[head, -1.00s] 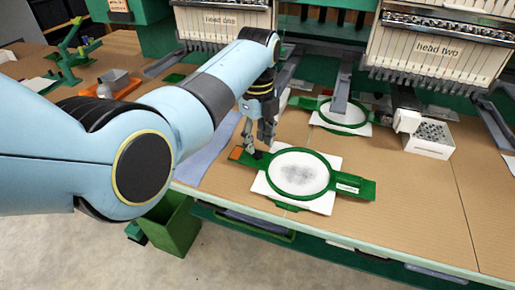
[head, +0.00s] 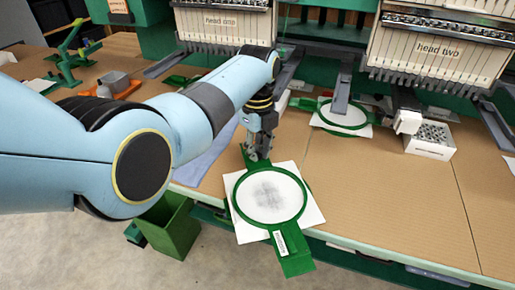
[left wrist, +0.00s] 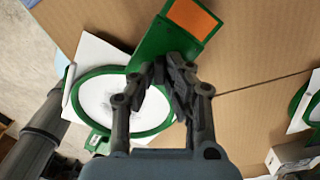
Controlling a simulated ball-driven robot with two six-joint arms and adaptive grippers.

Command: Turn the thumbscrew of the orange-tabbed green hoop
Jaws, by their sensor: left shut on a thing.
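The green hoop (head: 297,263) holds white fabric with a grey patch (head: 269,190) and lies at the front of the table. Its label end reaches past the table edge towards me. The hoop also shows in the left wrist view (left wrist: 151,129). Its orange tab (left wrist: 192,18) shows there at the end of the green bar. In the head view the tab is hidden by my left gripper (head: 257,155). That gripper (left wrist: 165,66) is shut on the green bar between ring and tab. I cannot make out the thumbscrew clearly. My right gripper is not in view.
A second green hoop (head: 344,127) sits behind, under the machine heads. A white box with dark round parts (head: 431,139) stands to its right. A green bin (head: 168,226) stands on the floor at left. The table's right front is clear.

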